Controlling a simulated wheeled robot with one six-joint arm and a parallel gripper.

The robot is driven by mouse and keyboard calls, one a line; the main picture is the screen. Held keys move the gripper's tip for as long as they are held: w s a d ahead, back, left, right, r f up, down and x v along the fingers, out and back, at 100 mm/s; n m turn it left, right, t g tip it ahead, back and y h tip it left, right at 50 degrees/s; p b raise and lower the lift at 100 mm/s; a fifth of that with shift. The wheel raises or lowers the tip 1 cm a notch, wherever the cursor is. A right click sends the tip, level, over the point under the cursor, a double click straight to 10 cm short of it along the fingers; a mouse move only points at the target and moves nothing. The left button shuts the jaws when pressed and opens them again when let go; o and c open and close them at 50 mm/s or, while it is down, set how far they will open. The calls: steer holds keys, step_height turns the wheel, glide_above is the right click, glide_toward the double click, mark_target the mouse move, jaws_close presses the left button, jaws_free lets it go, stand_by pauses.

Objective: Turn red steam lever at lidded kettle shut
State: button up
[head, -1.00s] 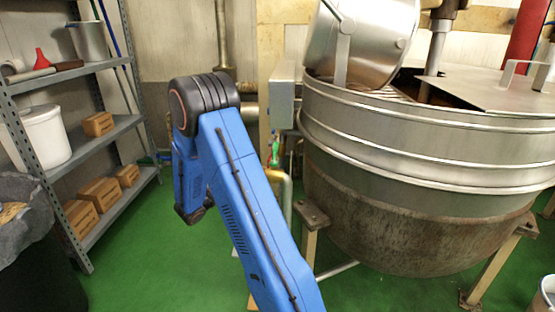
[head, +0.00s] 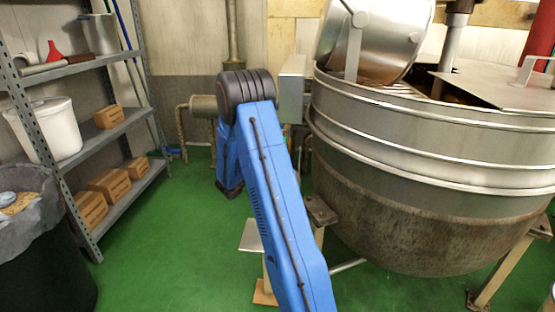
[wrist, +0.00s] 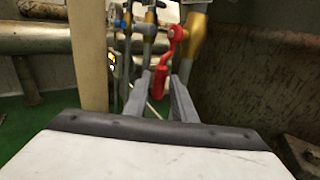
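The red steam lever (wrist: 159,80) shows in the wrist view, attached near brass-coloured pipework, with its handle hanging down. My gripper (wrist: 161,97) is open, its two grey fingers pointing toward the lever. The handle appears in the gap between the fingers; I cannot tell whether it touches them or lies just beyond. In the head view the large steel kettle (head: 420,150) stands at the right with a flat lid plate (head: 500,85) on top. My blue arm hides the lever and my gripper there.
A pale post (wrist: 88,55) stands close left of the fingers in the wrist view. The kettle's rusty wall (wrist: 245,70) and a bracket (wrist: 305,150) are at the right. In the head view a grey shelf (head: 100,150) stands left, with clear green floor (head: 180,230) between.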

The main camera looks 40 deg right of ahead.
steer(key=shift+w+d, duration=0.15)
steer(key=shift+d, duration=1.7)
jaws_close()
steer(key=shift+a, duration=0.1)
steer(key=s+a+r+n+g+y, duration=0.4)
steer(key=a+r+n+g+y, duration=0.1)
steer(key=y, duration=0.8)
steer(key=shift+r+n+g, duration=0.9)
steer(key=shift+r+g, duration=0.15)
steer(key=shift+g, duration=0.15)
steer(key=shift+s, duration=0.15)
